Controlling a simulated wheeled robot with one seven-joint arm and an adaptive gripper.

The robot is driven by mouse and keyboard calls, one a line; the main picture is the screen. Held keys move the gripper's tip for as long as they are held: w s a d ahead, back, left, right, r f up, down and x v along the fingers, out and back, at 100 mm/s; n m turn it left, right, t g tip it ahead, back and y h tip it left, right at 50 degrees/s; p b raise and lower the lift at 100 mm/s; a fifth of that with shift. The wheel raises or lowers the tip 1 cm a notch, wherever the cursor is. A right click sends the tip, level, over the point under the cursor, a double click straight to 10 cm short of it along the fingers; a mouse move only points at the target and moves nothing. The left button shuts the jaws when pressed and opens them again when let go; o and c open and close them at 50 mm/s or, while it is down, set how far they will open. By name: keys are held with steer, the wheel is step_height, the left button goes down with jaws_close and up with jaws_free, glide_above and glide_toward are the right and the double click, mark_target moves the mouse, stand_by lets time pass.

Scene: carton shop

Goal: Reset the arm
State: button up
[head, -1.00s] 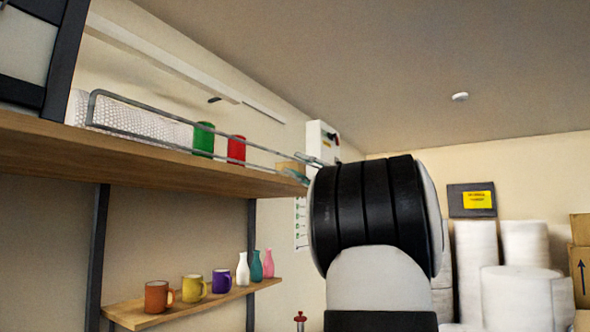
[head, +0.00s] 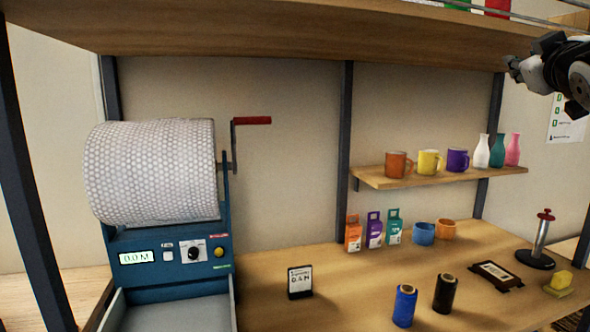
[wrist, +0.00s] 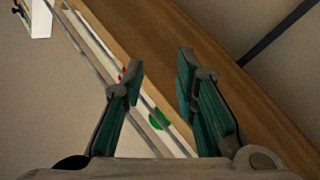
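My gripper (head: 513,70) shows at the upper right of the head view, just below the front of the upper shelf (head: 280,40), with dark arm links beside it. In the wrist view, my gripper (wrist: 159,72) has its two green-lined fingers apart, with nothing held between them. Beyond the fingers, the wooden shelf board and its metal rail run diagonally. A green item (wrist: 159,118) and a small bit of red show past the rail. I cannot tell if the gripper touches the shelf.
A bubble-wrap roll (head: 150,170) with a crank sits on a blue machine (head: 175,262) at left. The bench (head: 350,290) holds spools (head: 404,305), boxes, mugs and a stand. A small shelf (head: 425,181) carries mugs and bottles. Dark posts (head: 345,150) rise behind.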

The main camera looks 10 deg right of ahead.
steer(key=s+a+f+m+g+y, duration=0.1)
steer(key=s+a+f+g+y, duration=0.2)
steer(key=a+f, duration=0.75)
steer(key=s+a+f+g+y, duration=0.3)
steer(key=a+f, duration=0.6)
steer(key=f, duration=0.2)
steer(key=s+a+f+g+y, duration=0.4)
steer(key=s+a+f+g, duration=0.2)
steer(key=s+a+f, duration=0.7)
steer(key=shift+s+f+n, duration=0.25)
steer(key=shift+s+n, duration=0.15)
steer(key=shift+s, duration=0.15)
steer(key=shift+d, duration=0.1)
